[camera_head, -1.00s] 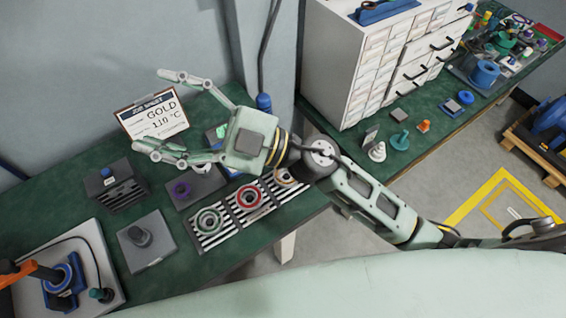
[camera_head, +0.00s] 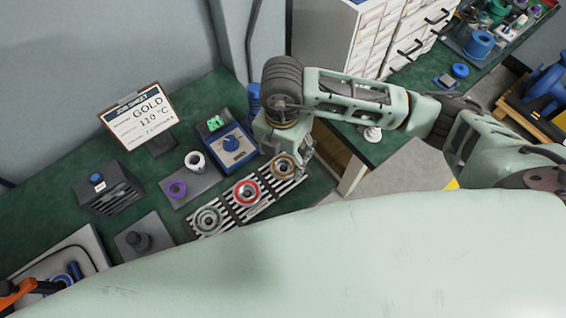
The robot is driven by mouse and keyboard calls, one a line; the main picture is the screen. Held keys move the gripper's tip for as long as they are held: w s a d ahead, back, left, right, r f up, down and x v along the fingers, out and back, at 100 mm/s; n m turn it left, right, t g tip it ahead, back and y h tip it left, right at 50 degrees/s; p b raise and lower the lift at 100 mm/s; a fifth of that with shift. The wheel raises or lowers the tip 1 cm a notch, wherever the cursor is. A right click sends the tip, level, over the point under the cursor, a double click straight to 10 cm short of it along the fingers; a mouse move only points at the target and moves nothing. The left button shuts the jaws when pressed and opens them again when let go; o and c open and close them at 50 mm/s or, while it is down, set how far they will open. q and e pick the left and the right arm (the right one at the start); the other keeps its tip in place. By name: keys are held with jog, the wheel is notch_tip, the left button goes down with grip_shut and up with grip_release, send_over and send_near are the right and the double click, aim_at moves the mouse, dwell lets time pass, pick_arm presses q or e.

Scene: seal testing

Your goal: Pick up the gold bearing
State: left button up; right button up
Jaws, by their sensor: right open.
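The gold bearing (camera_head: 285,166) lies on the right end of a black-and-white striped rack (camera_head: 228,221) on the green bench. A red-ringed bearing (camera_head: 246,192) and a grey-green bearing (camera_head: 208,220) lie to its left on the same rack. My right gripper (camera_head: 286,155) points down over the gold bearing, open, with fingers to either side of its far part. Whether the fingers touch it I cannot tell. A sign (camera_head: 138,116) reads GOLD 110 °C. My left gripper is not in view.
A plate with purple and white rings (camera_head: 190,178), a black block (camera_head: 109,187) and a drawer cabinet (camera_head: 330,40) stand nearby. The bench's front edge is close to the rack.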

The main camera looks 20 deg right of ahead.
aim_at(282, 166)
jog(key=f, duration=0.1)
jog(key=f+p, duration=0.1)
jog(key=f, duration=0.2)
jog(key=shift+w+d+f+p, duration=0.1)
jog(key=shift+w+f+p, duration=0.2)
jog(key=shift+p, duration=0.1)
jog(key=shift+f, duration=0.35)
jog(key=shift+c, duration=0.3)
jog(key=shift+r, duration=0.1)
jog(key=c, duration=1.4)
